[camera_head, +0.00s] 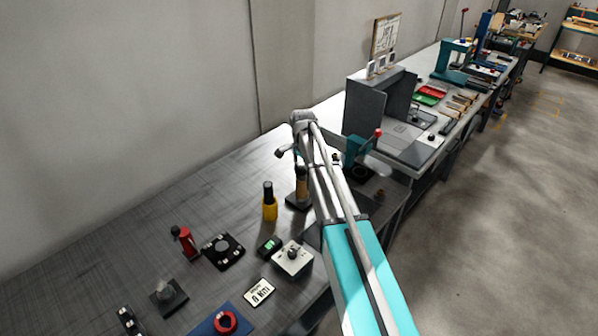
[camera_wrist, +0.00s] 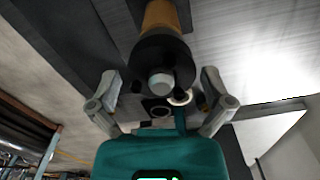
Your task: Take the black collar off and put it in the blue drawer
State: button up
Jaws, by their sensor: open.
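In the wrist view a black collar (camera_wrist: 158,54) sits around a spindle, against a tan roll (camera_wrist: 160,16). The spindle's silver end (camera_wrist: 161,82) sticks out of the collar. My gripper (camera_wrist: 160,88) is open, with one finger on each side of the spindle end and nothing clasped. The collar appears in line with the gap between the fingertips; I cannot tell the exact distance. In the head view the tan roll (camera_head: 302,182) stands upright on a dark base (camera_head: 296,201), close beside my arm. My gripper is not clear there. I cannot make out a blue drawer.
A yellow-and-black bottle (camera_head: 269,205) stands left of the roll. A red tool (camera_head: 185,243), a black fixture (camera_head: 223,251), a grey box with a knob (camera_head: 292,260) and a blue mat with a red ring (camera_head: 205,329) lie nearer. A grey booth (camera_head: 364,108) stands behind.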

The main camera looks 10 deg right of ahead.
dwell(0.4)
jog(key=c, duration=1.1)
jog(key=shift+r, duration=0.15)
notch_tip(320, 180, up, 3)
jog(key=p, duration=0.2)
jog(key=shift+f+p, duration=0.2)
jog(key=shift+p, duration=0.2)
jog(key=s+r+p, duration=1)
jog(key=s, duration=0.4)
jog(key=shift+d, duration=0.25)
jog(key=shift+f, duration=0.1)
